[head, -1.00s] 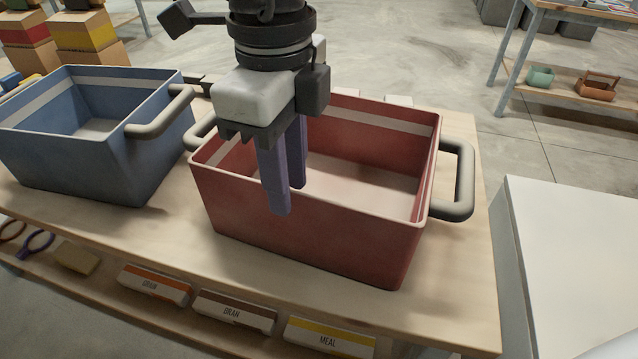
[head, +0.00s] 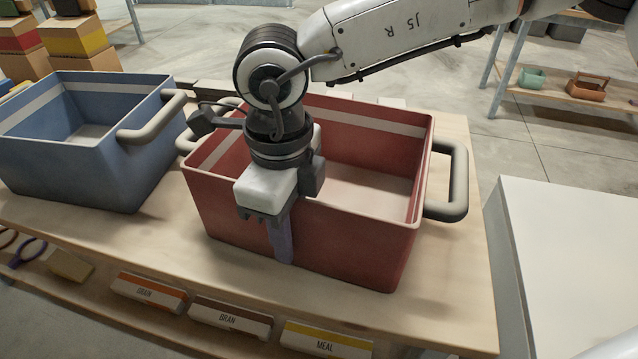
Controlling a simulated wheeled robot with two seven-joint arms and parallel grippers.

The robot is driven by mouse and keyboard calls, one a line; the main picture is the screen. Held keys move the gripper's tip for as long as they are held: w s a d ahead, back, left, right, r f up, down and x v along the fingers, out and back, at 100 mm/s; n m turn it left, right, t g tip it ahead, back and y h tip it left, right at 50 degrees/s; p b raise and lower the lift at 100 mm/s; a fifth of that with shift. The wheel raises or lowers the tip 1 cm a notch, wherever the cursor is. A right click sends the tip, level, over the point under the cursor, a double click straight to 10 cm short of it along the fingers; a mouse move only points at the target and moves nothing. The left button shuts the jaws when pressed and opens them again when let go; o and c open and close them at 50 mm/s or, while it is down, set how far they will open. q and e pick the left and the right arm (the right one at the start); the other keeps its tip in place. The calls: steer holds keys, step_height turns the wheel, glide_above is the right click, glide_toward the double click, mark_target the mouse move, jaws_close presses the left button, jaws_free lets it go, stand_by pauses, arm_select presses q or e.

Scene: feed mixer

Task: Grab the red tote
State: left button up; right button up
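The red tote (head: 345,237) stands upright on a wooden table, with a pale band inside its rim and a grey handle on each end. Its visible inside looks empty. My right gripper (head: 281,240) points down at the tote's near wall, left of the wall's middle. One purple finger shows outside, in front of that wall. The other finger is hidden behind the gripper body and the wall, so I cannot tell whether the fingers press on the wall. My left gripper is not in view.
A blue tote (head: 75,165) stands close on the left of the wooden table (head: 462,290). Boxes labelled grain, bran (head: 230,317) and meal sit on a shelf below the near edge. A white surface (head: 570,265) stands at right, across a gap.

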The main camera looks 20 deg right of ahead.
jaws_close()
steer(key=shift+r, duration=0.1)
stand_by(1.2)
